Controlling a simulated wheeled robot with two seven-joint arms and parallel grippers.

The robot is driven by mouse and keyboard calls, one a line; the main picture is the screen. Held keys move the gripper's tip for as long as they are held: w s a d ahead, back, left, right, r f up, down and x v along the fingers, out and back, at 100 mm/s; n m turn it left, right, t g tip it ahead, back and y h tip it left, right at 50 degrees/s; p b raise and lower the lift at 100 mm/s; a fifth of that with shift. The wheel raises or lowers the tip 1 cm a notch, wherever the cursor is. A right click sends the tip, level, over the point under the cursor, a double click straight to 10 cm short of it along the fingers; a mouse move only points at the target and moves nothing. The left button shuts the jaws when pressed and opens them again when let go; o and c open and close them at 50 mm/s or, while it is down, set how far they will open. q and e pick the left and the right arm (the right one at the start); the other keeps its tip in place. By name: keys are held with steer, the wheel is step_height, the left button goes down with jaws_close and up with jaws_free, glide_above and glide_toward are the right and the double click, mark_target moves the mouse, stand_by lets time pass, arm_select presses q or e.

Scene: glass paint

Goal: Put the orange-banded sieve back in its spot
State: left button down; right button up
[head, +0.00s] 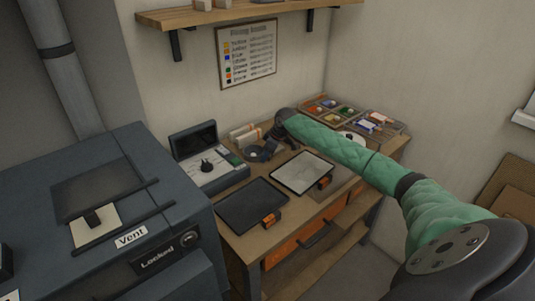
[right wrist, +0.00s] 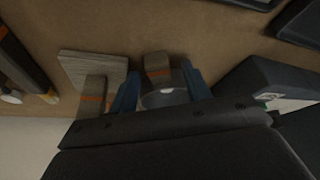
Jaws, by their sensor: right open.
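My right gripper (head: 262,153) reaches from the right to the back of the workbench in the head view. In the right wrist view its two blue fingers (right wrist: 160,94) are apart, one on each side of a small grey round piece (right wrist: 163,97). A tab with an orange band (right wrist: 157,68) rises from this piece; it looks like the orange-banded sieve. I cannot tell whether the fingers touch it. In the head view a pale round top (head: 253,154) shows by the fingers. Which spot belongs to the sieve is not clear. My left gripper is out of view.
A pale block with an orange mark (right wrist: 92,95) stands close left of the fingers in the right wrist view. A grey instrument (head: 207,170) stands left of the gripper. Two dark-framed panels (head: 252,204) (head: 302,172) lie in front. A tray of paints (head: 335,112) is at the back right.

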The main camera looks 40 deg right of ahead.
steer(key=shift+b+v, duration=0.65)
steer(key=shift+v, duration=0.65)
steer(key=b+v, duration=0.1)
steer(key=v, duration=0.2)
steer(key=shift+s+d+r, duration=0.1)
steer(key=shift+s+r, duration=0.05)
steer(key=shift+r, duration=0.1)
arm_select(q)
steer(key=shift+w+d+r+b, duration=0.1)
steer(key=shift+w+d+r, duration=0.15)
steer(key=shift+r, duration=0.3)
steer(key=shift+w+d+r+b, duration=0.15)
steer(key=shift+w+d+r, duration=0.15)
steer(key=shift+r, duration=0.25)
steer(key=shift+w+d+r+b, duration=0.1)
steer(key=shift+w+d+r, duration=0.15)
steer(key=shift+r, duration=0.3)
arm_select(e)
steer(key=shift+v, duration=0.8)
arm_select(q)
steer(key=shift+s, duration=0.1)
